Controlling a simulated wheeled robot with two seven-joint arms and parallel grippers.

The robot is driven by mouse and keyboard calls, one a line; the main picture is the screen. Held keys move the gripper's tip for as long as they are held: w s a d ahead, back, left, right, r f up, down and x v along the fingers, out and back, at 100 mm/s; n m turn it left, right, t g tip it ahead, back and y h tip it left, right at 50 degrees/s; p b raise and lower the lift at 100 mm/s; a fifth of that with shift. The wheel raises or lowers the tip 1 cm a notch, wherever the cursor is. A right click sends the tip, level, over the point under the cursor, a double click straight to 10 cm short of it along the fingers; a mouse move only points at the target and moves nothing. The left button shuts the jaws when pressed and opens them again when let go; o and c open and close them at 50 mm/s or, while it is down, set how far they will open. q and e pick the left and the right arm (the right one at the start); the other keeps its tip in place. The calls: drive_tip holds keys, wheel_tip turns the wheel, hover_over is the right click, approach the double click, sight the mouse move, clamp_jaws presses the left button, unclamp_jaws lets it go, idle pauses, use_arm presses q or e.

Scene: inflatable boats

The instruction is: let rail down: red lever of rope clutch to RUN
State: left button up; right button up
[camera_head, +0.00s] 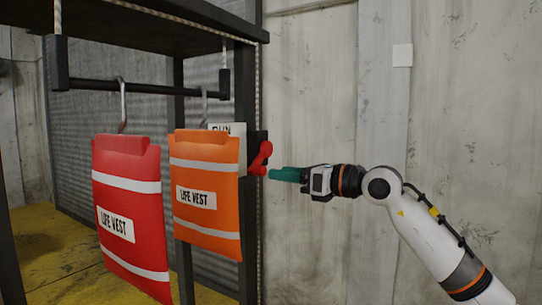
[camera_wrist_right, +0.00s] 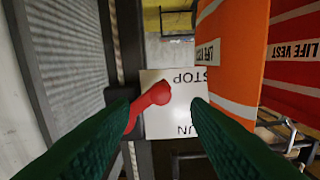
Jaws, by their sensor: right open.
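My right gripper (camera_head: 272,174), with teal fingers, is just right of the lever. Its fingers are open, and the lever shows between them in the wrist view; contact cannot be told. My left gripper is not in view.
A dark rail (camera_head: 150,89) hangs under the rack's top shelf (camera_head: 225,28). A red life vest (camera_head: 128,170) and an orange life vest (camera_head: 207,160) hang from it on hooks, the orange one close to the lever. A rope (camera_head: 261,240) runs down the post. The right side is clear.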

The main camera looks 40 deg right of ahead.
sight(265, 171)
drive_tip(key=shift+p+x, duration=0.7)
drive_tip(key=shift+x, duration=1.45)
drive_tip(key=shift+c, duration=0.5)
clamp_jaws()
